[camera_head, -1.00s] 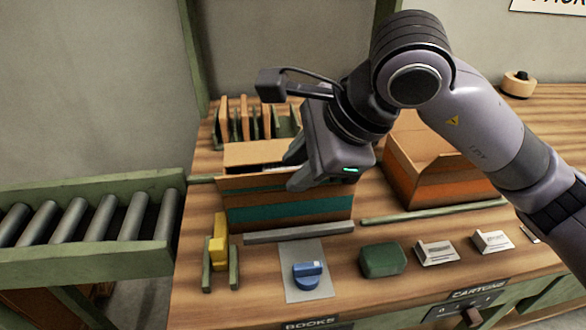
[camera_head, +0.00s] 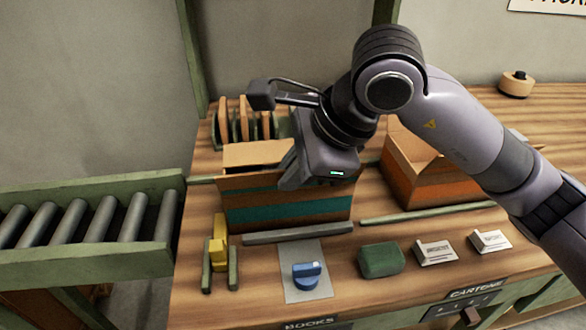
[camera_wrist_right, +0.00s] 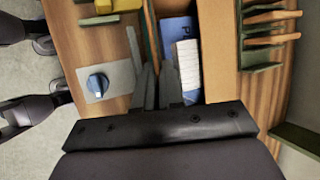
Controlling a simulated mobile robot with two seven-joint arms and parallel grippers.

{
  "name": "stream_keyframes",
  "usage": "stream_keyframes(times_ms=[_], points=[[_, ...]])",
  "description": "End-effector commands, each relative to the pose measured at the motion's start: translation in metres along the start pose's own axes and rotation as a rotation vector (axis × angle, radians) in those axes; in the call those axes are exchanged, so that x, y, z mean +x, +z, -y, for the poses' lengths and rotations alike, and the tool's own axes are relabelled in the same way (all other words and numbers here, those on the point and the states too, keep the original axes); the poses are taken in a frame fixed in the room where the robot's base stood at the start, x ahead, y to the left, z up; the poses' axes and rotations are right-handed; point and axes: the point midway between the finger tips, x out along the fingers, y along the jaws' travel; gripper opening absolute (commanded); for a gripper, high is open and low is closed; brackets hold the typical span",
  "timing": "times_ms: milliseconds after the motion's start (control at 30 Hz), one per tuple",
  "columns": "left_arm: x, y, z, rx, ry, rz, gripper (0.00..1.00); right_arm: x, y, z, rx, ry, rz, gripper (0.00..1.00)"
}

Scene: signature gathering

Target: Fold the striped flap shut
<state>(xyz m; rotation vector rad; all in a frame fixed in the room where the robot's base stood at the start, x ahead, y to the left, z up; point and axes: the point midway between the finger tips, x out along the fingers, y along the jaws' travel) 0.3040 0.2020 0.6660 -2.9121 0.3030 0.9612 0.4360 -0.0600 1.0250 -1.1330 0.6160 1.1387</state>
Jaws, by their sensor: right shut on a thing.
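The near carton (camera_head: 290,212) is cardboard with a teal band across its front. Its striped flap stands up along the near side and shows nearly edge-on in the right wrist view (camera_wrist_right: 151,35). My right gripper (camera_head: 291,178) is over the carton's right part, pointing down at the near edge. In the right wrist view its two fingers (camera_wrist_right: 158,88) straddle the flap and are shut on it. The fingertips are partly hidden in the head view. The opposite flap (camera_head: 255,154) is open outward. Inside lie a blue item (camera_wrist_right: 177,36) and a white one (camera_wrist_right: 188,65). My left gripper is not in view.
Upright dividers (camera_head: 245,120) stand behind the near carton. A grey bar (camera_head: 298,232), a blue-knobbed tool (camera_head: 307,275), a green block (camera_head: 381,260) and a yellow piece (camera_head: 218,245) lie in front. A roller conveyor (camera_head: 85,265) is at left.

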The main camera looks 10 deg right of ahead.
Motion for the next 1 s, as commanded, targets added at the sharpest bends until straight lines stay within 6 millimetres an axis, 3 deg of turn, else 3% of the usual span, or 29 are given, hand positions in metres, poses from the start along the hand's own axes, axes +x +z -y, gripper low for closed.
stream_keyframes(times_ms=[600,1000], points=[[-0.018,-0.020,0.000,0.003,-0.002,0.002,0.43,0.002,-0.001,0.025,0.163,0.388,-0.001,0.00],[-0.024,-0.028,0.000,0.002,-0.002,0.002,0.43,0.007,-0.003,0.031,0.215,0.518,0.000,0.00]])
